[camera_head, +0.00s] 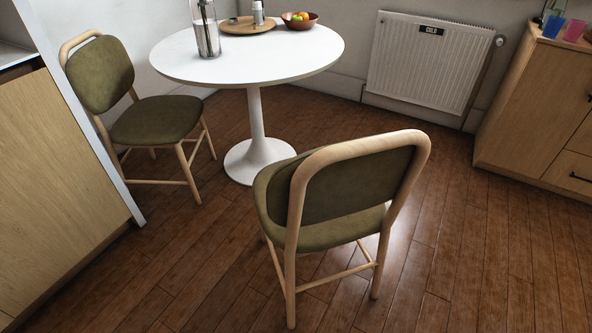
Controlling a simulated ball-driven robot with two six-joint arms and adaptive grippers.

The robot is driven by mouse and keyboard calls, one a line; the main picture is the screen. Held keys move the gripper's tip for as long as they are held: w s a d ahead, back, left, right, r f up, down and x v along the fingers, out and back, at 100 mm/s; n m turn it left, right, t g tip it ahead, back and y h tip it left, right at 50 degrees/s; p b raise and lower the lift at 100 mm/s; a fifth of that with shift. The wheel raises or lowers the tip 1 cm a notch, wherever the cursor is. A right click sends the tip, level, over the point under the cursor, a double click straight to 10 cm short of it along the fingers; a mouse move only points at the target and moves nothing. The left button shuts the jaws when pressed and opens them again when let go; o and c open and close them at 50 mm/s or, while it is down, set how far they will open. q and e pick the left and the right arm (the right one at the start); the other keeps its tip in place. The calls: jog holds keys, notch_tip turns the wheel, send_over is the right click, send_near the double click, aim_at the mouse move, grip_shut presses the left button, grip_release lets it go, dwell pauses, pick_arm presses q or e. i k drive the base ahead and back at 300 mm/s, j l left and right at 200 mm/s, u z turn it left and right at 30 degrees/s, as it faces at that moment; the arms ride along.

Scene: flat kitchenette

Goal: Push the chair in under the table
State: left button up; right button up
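A chair with a pale wood frame and olive-green seat and back (345,185) stands upright in the middle foreground, its back towards me. Its seat points towards the round white table (290,62) and lies mostly on the near side of the table top, close to the pedestal foot (252,160). A second matching chair (150,118) stands at the left of the table, angled towards it. Neither of my grippers shows in the head view.
A wood-fronted cabinet (65,190) closes off the left side. A white radiator (420,62) is on the back wall, and a wooden drawer unit (540,110) stands at the right. On the table are a glass carafe (206,30), a round tray (240,27) and a fruit bowl (300,24). Open wooden floor (480,240) lies right of the near chair.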

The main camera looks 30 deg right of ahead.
aim_at(327, 197)
jog(key=i+j+z, duration=0.2)
jog(key=z, duration=0.3)
jog(key=i+j+z, duration=0.2)
jog(key=z, duration=0.3)
jog(key=i+j+z, duration=0.15)
jog(key=j+z, duration=0.6)
jog(key=z, duration=0.2)
jog(key=j+z, duration=0.5)
jog(key=i+l, duration=0.05)
jog(key=l, duration=0.05)
